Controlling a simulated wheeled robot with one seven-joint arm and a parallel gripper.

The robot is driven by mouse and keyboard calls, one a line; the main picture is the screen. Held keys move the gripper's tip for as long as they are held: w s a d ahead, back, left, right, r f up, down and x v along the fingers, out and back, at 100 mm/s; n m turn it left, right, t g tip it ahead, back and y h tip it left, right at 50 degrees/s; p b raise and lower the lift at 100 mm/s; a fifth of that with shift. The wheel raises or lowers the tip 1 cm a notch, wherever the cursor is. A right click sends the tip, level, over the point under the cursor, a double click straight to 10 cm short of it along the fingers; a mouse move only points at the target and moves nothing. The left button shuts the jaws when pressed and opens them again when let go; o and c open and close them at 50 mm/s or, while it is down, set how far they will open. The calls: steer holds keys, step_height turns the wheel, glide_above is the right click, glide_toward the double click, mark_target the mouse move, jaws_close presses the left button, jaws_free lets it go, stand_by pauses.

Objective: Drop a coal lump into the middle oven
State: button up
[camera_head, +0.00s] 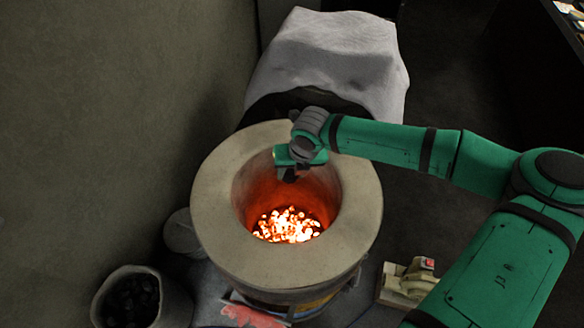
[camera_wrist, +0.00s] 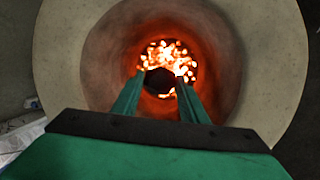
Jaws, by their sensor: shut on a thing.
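The round barrel oven (camera_head: 215,215) stands in the middle of the head view with glowing coals (camera_head: 288,226) at its bottom. In the wrist view its pale rim (camera_wrist: 262,70) surrounds the opening. My gripper (camera_head: 291,176) is over the far part of the opening, pointing down into it. In the wrist view my gripper (camera_wrist: 160,85) is shut on a dark coal lump (camera_wrist: 158,81), held between the fingertips with the glowing coals behind it. In the head view the lump is hard to make out under the gripper.
A bucket of dark coal (camera_head: 130,300) stands at the lower left. A grey cloth (camera_head: 330,55) covers something behind the oven. A beige machine with a red part (camera_head: 407,280) is at the lower right. A wall (camera_head: 100,120) runs along the left.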

steer(key=o, duration=1.1)
steer(key=v, duration=1)
steer(key=shift+r, duration=0.4)
steer(key=shift+s, duration=0.1)
